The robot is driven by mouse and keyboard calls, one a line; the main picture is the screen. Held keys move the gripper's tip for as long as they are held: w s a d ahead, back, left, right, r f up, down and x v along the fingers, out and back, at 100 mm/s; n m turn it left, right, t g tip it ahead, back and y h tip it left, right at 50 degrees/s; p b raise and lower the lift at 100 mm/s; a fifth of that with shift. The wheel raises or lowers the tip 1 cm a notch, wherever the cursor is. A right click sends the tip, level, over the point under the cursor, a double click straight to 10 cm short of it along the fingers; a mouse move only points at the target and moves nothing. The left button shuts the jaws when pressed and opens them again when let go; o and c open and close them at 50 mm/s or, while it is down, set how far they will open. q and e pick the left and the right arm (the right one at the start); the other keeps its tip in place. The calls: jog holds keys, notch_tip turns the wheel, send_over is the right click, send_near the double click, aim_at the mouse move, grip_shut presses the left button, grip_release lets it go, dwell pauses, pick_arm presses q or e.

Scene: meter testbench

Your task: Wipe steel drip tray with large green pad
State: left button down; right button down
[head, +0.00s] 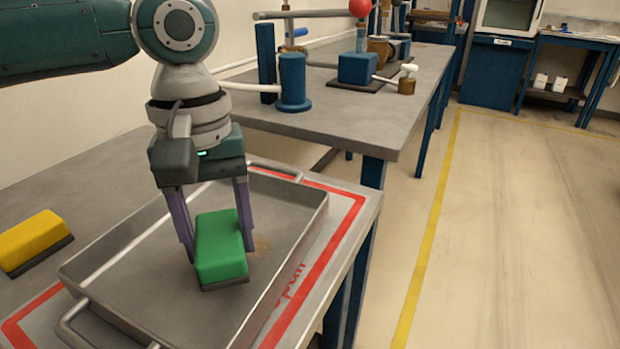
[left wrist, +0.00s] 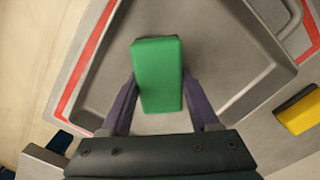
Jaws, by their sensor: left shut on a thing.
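The large green pad (head: 220,248) is inside the steel drip tray (head: 290,192), right of the tray's middle in the head view. My left gripper (head: 219,255) points down with its purple fingers on both sides of the pad, shut on it. The pad also shows between the fingers in the left wrist view (left wrist: 158,75). Its dark underside is at the tray floor; I cannot tell whether it presses on it. My right gripper is not in view.
A yellow pad (head: 33,241) lies on the table left of the tray. A red outline (head: 337,226) with lettering surrounds the tray. The tray has raised walls and end handles (head: 72,322). A second bench (head: 330,113) with blue and pipe fittings stands behind. The floor at right is clear.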

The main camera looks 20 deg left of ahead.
aim_at(230, 215)
pick_arm(q)
jog(key=shift+f, duration=1)
dwell(0.4)
jog(key=shift+w+r+b, duration=0.1)
jog(key=shift+w+b, duration=0.7)
jog(key=shift+w, duration=1)
jog(key=shift+p, duration=0.65)
jog(key=shift+s+p, duration=0.55)
jog(key=shift+p, duration=0.55)
jog(key=s+p, duration=0.2)
jog(key=p, duration=0.1)
jog(key=shift+s+a+f, duration=0.1)
jog(key=shift+s+f, duration=0.2)
jog(key=shift+f, duration=0.1)
